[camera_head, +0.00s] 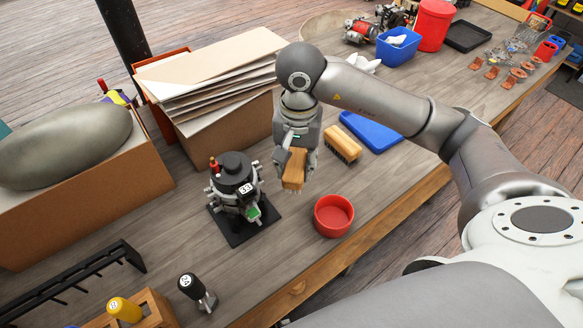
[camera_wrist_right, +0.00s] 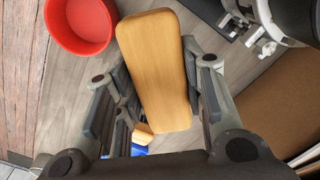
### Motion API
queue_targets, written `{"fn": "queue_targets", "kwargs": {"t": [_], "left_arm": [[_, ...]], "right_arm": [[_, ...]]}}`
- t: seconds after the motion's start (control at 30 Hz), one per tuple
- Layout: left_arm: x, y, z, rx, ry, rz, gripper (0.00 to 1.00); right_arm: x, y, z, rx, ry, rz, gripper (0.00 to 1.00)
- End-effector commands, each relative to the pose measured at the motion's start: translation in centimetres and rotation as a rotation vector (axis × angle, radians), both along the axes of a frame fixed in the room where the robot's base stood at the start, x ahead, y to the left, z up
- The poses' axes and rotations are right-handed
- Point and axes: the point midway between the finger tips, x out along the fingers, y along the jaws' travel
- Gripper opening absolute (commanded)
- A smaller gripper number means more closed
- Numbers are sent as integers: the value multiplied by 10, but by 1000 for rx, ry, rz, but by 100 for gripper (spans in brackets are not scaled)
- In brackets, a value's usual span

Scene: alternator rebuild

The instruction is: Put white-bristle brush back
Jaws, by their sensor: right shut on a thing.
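My right gripper (camera_head: 296,170) is shut on a wooden-backed brush (camera_head: 294,168) and holds it above the table, between the black device and the red bowl. In the right wrist view the brush (camera_wrist_right: 157,70) shows its plain wooden back between the fingers. Pale bristle tips seem to show at its lower end in the head view. A second wooden brush (camera_head: 342,143) with dark bristles lies on the table behind, beside a blue tray (camera_head: 371,132). My left gripper is not in view.
A red bowl (camera_head: 333,216) stands near the table's front edge. A black device (camera_head: 236,182) stands on a dark plate left of the held brush. A cardboard box with stacked sheets (camera_head: 213,75) is behind it. Bare table lies around the bowl.

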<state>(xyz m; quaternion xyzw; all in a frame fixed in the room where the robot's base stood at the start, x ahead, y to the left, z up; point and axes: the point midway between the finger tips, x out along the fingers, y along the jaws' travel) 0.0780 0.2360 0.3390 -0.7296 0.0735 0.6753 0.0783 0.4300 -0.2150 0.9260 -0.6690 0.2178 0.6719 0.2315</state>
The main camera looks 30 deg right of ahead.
Motion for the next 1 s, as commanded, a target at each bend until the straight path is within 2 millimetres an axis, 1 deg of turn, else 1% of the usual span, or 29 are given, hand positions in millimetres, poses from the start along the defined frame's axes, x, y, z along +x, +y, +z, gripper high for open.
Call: {"fn": "queue_targets", "kwargs": {"t": [0.03,0.1,0.2,0.3,0.47,0.5,0.6,0.73,0.83,1.0], "left_arm": [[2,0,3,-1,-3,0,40],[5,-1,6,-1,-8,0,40],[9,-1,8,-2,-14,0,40],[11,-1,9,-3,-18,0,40],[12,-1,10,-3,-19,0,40],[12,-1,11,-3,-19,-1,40],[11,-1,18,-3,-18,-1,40],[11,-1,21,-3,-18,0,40],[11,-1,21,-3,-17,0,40],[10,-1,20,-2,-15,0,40]], "right_arm": [[7,-2,-11,2,9,-4,15],[18,-5,-25,0,7,-3,15],[30,-9,-40,0,5,0,15],[37,-10,-48,2,2,1,15],[44,-13,-56,0,1,1,15],[46,-14,-60,0,2,-1,15],[44,-13,-72,2,6,2,15],[45,-13,-85,1,3,2,15],[46,-13,-89,1,0,2,15],[46,-13,-89,1,-1,2,15]]}}
